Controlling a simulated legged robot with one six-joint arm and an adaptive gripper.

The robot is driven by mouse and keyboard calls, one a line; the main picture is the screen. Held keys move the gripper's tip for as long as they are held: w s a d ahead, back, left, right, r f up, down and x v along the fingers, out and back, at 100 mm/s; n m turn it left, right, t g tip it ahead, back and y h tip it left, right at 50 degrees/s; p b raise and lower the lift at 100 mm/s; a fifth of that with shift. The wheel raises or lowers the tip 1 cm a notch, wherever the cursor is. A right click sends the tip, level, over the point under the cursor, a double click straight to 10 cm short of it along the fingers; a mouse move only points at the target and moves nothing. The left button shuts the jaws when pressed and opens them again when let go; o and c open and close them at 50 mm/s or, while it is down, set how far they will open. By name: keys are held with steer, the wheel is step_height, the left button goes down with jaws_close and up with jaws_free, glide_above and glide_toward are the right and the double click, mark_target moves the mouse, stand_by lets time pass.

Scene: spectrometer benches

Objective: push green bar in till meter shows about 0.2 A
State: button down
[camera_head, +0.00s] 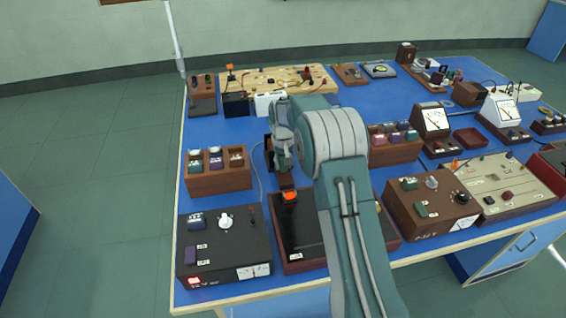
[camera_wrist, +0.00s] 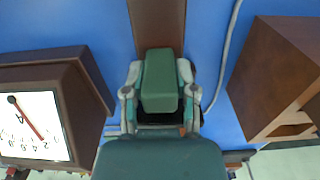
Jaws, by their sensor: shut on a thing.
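In the wrist view the green bar (camera_wrist: 161,78) stands between the two fingers of my gripper (camera_wrist: 160,90), which is shut on it. A brown wooden strip (camera_wrist: 157,22) runs away from the bar. A meter (camera_wrist: 33,125) in a brown case is at the left, with a white face, an A mark and a red needle; the face is turned and partly cut off, so I cannot read its value. In the head view my gripper (camera_head: 282,158) is low over the blue bench, and my arm hides the green bar there.
In the head view a black-topped board (camera_head: 300,238) with an orange block (camera_head: 290,196) lies in front of my gripper. A wooden rack (camera_head: 218,181) stands to the left. In the wrist view a brown box (camera_wrist: 275,70) and a grey cable (camera_wrist: 224,60) are at the right.

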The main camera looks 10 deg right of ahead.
steer(key=shift+w+f, duration=0.15)
steer(key=shift+c, duration=2)
jaws_free()
step_height(320, 180, up, 12)
steer(key=shift+w+a, duration=0.1)
